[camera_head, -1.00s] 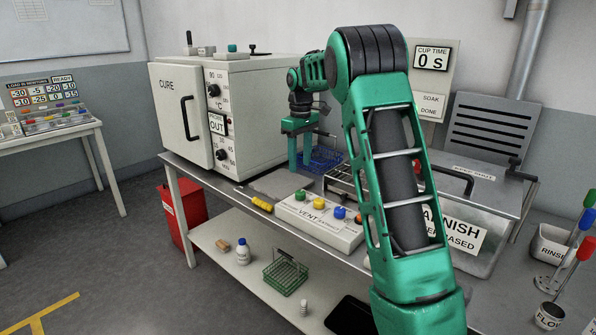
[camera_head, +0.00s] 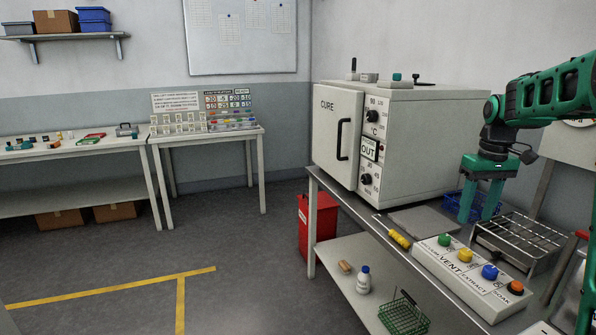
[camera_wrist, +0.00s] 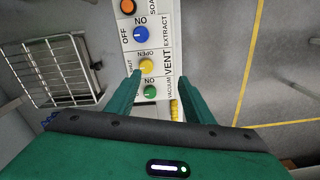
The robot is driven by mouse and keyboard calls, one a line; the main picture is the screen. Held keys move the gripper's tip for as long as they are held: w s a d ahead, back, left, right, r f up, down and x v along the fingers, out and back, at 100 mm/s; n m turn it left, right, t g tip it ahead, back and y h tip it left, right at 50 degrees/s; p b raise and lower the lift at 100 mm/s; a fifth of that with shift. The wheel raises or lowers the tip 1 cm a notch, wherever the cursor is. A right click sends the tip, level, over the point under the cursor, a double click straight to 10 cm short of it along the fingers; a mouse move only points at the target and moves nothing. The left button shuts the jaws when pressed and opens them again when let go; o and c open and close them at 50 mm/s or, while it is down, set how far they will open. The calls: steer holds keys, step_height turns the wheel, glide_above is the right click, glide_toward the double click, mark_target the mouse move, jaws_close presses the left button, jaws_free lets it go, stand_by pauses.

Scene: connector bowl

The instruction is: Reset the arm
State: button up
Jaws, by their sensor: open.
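My green arm reaches in from the right in the head view. My gripper (camera_head: 481,203) points down above the steel bench, between the cure oven and the wire rack, with its two fingers apart and nothing between them. In the wrist view my gripper (camera_wrist: 153,83) is open, its fingers either side of the yellow knob's end of the control panel. The white control panel (camera_head: 470,275) carries green, yellow, blue and orange knobs. It also shows in the wrist view (camera_wrist: 166,20), beyond the fingertips.
The cure oven (camera_head: 415,130) stands left of my gripper. A blue basket (camera_head: 452,203) is behind the fingers and a wire rack (camera_head: 517,240) is to the right. A yellow-handled tool (camera_head: 398,238) lies on the bench. A red bin (camera_head: 318,225) stands below; open floor lies left.

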steer(key=s+a+f+m, duration=0.2)
steer(key=s, duration=1)
steer(key=s+a+f+m, duration=0.1)
steer(key=s+f+m, duration=0.2)
steer(key=s, duration=0.8)
steer(key=s+a+f+m, duration=0.2)
steer(key=s+f, duration=0.1)
steer(key=s, duration=0.9)
steer(key=shift+s+a, duration=0.3)
steer(key=shift+s, duration=0.05)
steer(key=shift+w+f, duration=0.25)
steer(key=shift+w, duration=0.4)
steer(key=shift+c, duration=0.6)
